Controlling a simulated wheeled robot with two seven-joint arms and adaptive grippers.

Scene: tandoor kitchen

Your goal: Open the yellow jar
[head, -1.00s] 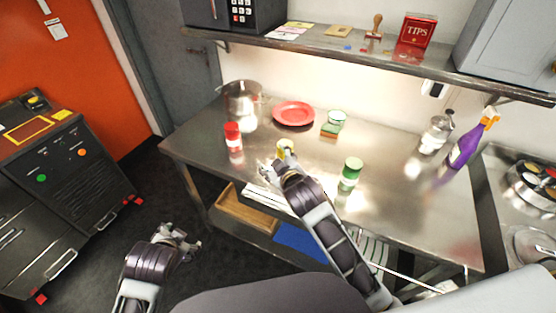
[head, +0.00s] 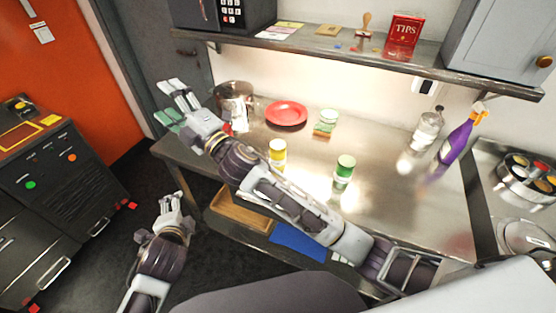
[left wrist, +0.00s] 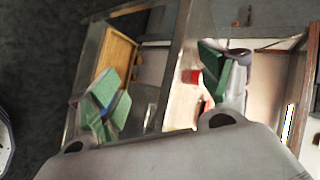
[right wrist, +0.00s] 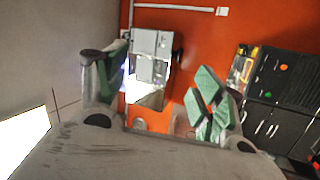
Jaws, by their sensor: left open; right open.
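The yellow jar (head: 278,152) stands upright on the steel table, near its front edge in the head view. I cannot tell from here whether its lid is loose. My right gripper (head: 173,108) is open and empty, raised over the table's left end, to the left of the jar and apart from it. My right forearm crosses in front of the table below the jar. My left gripper (head: 171,206) is open and empty, low in front of the table's left side. The left wrist view shows its spread green pads (left wrist: 160,80); the right wrist view shows the right one's (right wrist: 160,85).
A red jar (head: 227,128) is partly hidden behind my right gripper. A green jar (head: 345,168) stands right of the yellow one. A bottle and purple spray (head: 456,142) stand right.

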